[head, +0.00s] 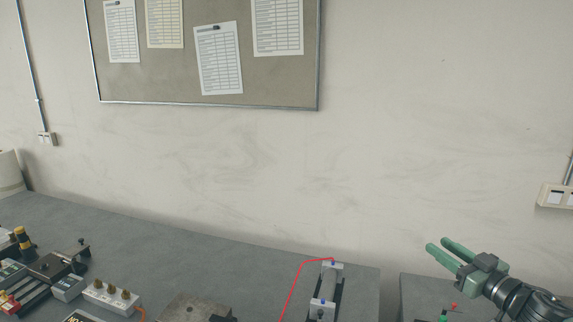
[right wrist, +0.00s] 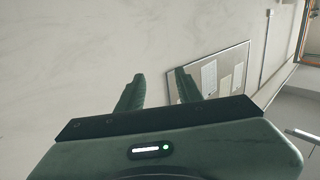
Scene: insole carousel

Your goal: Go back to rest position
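My right gripper (head: 442,251) is at the lower right of the head view, raised above the bench top and pointing up and to the left. Its two green fingers are apart with nothing between them. In the right wrist view the fingers (right wrist: 157,88) are also spread and empty, with the wall and a pinboard beyond them. My left gripper does not show in either view.
A grey bench (head: 180,240) runs along the wall, with a gap before a second surface at right. A metal fixture with a red cable (head: 293,287), a power strip (head: 112,297) and small devices stand on it. A pinboard (head: 270,85) hangs above.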

